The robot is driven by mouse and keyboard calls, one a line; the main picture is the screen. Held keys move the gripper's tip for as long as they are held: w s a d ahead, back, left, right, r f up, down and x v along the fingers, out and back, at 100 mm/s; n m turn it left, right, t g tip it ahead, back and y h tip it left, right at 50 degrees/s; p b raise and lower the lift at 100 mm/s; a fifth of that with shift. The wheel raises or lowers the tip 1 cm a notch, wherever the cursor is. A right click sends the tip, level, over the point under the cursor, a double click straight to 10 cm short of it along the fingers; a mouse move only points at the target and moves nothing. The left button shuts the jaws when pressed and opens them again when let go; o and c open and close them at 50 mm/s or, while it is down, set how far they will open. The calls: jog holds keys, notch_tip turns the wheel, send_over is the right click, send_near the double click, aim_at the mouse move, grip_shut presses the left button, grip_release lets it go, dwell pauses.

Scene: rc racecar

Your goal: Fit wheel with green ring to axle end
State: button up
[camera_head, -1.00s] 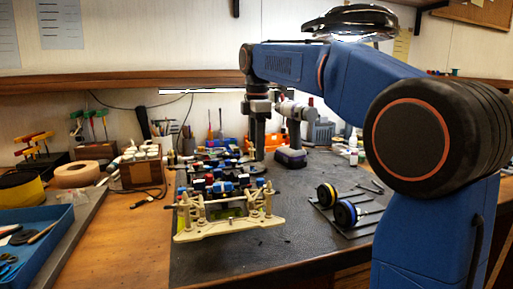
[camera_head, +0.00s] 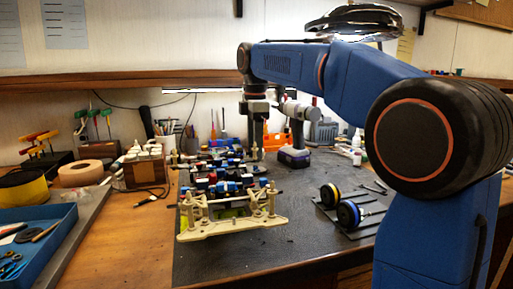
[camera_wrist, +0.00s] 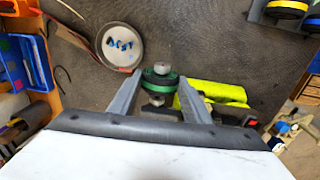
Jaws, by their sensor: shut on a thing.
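The wheel with the green ring (camera_wrist: 160,79) is between the two fingers of my gripper (camera_wrist: 158,88) in the wrist view. The fingers are shut on it, with a metal hub showing at its middle. In the head view my gripper (camera_head: 257,138) points down behind the car chassis (camera_head: 235,228), and the held wheel cannot be made out. The cream chassis stands at the front of the dark mat, with blue and red parts behind its front posts. Which axle end is free cannot be told.
Wheels with a yellow ring (camera_head: 329,195) and a blue ring (camera_head: 347,214) stand on a dark holder at right. A power drill (camera_head: 294,140) stands behind. A blue tray (camera_head: 62,228) lies at left. A round dish (camera_wrist: 119,60) and yellow-green block (camera_wrist: 216,92) are near the held wheel.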

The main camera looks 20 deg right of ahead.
jog(key=shift+a, duration=0.8)
jog(key=o, duration=1.1)
jog(key=r, duration=1.2)
jog(key=shift+s, duration=0.25)
